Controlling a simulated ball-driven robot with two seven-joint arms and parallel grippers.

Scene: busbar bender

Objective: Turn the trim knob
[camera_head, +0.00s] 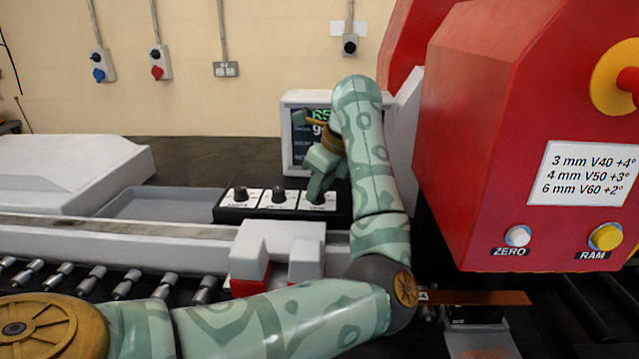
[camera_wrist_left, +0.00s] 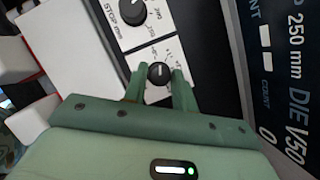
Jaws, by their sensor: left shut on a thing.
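A black control box (camera_head: 232,212) carries a row of three dark knobs on white label plates. My left gripper (camera_head: 318,190) reaches down onto the rightmost knob (camera_head: 318,199). In the left wrist view, the two green fingers of this gripper (camera_wrist_left: 160,82) are shut on a small black knob (camera_wrist_left: 160,73) with a white pointer mark, one finger on each side. I take it as the trim knob, but its label is too blurred and covered to read. The neighbouring knob (camera_wrist_left: 132,11) has a plate reading STOP and mm. My right gripper is not in view.
A display screen (camera_head: 299,140) stands behind the box, partly hidden by my left arm. The red press (camera_head: 480,140) with ZERO (camera_head: 518,236) and RAM (camera_head: 606,237) buttons is at right. A copper bar (camera_head: 480,297) lies below it. An empty grey tray (camera_head: 160,204) is left of the box.

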